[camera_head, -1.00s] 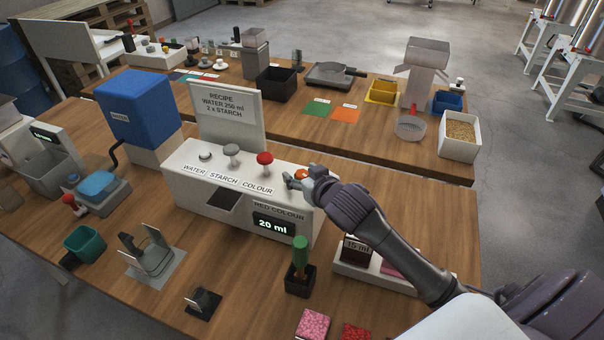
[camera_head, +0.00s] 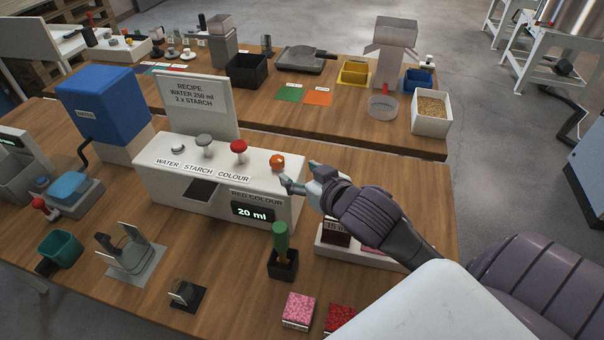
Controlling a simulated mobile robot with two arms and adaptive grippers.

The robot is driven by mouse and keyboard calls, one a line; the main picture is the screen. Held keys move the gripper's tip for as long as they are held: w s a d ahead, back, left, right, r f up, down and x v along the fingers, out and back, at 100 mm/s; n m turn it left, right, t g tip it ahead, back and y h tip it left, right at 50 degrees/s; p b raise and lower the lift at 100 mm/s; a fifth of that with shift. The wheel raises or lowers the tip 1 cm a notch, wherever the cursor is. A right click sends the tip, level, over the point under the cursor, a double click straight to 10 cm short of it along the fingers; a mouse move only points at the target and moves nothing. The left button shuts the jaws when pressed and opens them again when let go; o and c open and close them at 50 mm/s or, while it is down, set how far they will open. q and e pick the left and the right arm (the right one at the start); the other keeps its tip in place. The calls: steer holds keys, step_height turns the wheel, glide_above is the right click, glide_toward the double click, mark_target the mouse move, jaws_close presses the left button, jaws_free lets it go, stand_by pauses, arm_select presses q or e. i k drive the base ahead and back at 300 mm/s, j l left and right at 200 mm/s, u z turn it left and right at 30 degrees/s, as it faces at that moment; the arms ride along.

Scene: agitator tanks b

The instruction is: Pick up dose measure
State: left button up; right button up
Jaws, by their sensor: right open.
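No label in view reads dose measure. A small dark red block marked 15 ml (camera_head: 336,234) stands in a white tray (camera_head: 330,250) at the front right of the near table, partly hidden by my right arm. I cannot tell whether it is the dose measure. My right gripper (camera_head: 298,176) is open and empty, above the right end of the white dosing console (camera_head: 180,160). Its fingertips are just right of an orange knob (camera_head: 277,162); I cannot tell whether they touch it. The console display (camera_head: 252,213) reads 20 ml under RED COLOUR. My left gripper is out of view.
A green-handled tool (camera_head: 280,238) stands in a black holder in front of the console. Pink (camera_head: 298,310) and red (camera_head: 340,319) boxes lie at the front edge. A teal cup (camera_head: 62,249) and a grey stand (camera_head: 130,262) are at left.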

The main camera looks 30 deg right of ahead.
mark_target(187, 296)
steer(key=k+j, duration=1.15)
steer(key=k, duration=0.15)
